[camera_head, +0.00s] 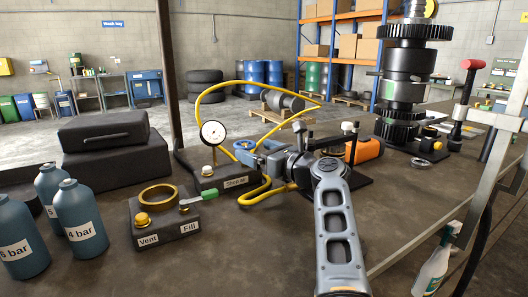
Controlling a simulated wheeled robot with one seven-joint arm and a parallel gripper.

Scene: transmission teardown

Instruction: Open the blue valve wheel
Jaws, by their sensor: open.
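The blue valve wheel (243,145) sits at the dark block labelled "Shop air" (212,178), right of a round white gauge (213,132). My gripper (254,153) reaches in from the right, with its fingertips at the wheel. The gripper is open. Its fingers hide part of the wheel, and I cannot tell whether they touch it. My arm comes up from the bottom edge of the picture.
A yellow hose (204,92) loops behind the gauge and lies beside the block. A "Vent"/"Fill" block (165,222) with a green lever stands front left, near blue bottles (80,222). A tall gear stack (403,85) and orange object (369,149) stand right.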

